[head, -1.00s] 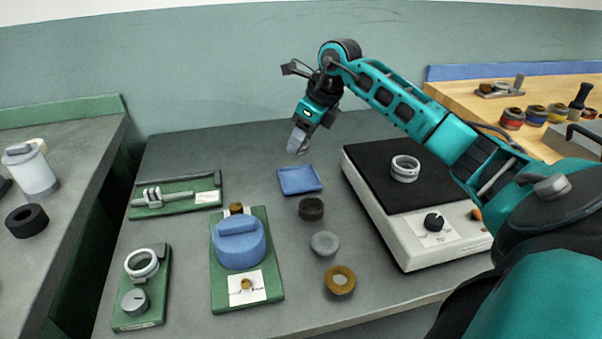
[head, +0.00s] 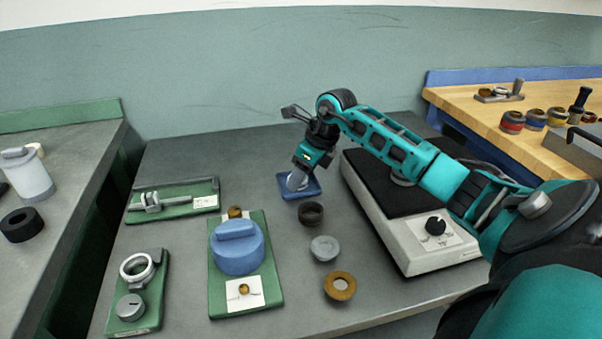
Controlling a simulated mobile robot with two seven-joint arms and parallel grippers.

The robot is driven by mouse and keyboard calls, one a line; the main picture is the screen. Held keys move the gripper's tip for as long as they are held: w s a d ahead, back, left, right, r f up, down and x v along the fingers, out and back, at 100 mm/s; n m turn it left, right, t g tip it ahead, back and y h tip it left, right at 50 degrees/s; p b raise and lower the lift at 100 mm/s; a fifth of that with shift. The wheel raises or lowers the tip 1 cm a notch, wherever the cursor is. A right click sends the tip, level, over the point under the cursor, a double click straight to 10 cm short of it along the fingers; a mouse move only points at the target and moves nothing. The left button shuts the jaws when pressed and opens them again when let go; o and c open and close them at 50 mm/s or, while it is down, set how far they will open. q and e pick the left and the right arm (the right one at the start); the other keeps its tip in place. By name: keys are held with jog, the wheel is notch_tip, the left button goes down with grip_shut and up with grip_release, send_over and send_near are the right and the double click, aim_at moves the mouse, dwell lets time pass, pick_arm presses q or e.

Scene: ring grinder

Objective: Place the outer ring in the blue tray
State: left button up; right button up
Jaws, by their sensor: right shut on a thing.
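The blue tray (head: 313,190) lies flat on the grey table, near its back middle. My right gripper (head: 296,182) points down over the tray's left part. It is shut on a small silver-grey piece, apparently the outer ring, of which only a little shows between the fingers. I cannot tell whether the piece touches the tray floor. My left gripper is not in view.
A white machine with a black top (head: 380,200) stands right of the tray, under my right arm; a silver ring (head: 402,180) on it is mostly hidden. A dark ring (head: 311,213), grey disc (head: 324,248) and brass ring (head: 340,286) lie in front. Green fixtures (head: 217,282) stand left.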

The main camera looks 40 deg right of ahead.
jog(key=o, duration=0.7)
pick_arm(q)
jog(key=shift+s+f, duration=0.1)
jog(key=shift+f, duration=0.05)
pick_arm(e)
jog(key=shift+o, duration=0.5)
jog(key=shift+d+r, duration=0.1)
jog(key=shift+r, duration=0.3)
pick_arm(q)
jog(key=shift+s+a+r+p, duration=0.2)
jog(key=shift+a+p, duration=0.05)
jog(key=shift+p, duration=0.5)
pick_arm(e)
jog(key=v, duration=1.1)
jog(key=shift+r, duration=0.2)
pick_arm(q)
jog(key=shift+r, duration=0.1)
pick_arm(e)
jog(key=shift+s+r, duration=0.1)
jog(key=shift+s, duration=0.05)
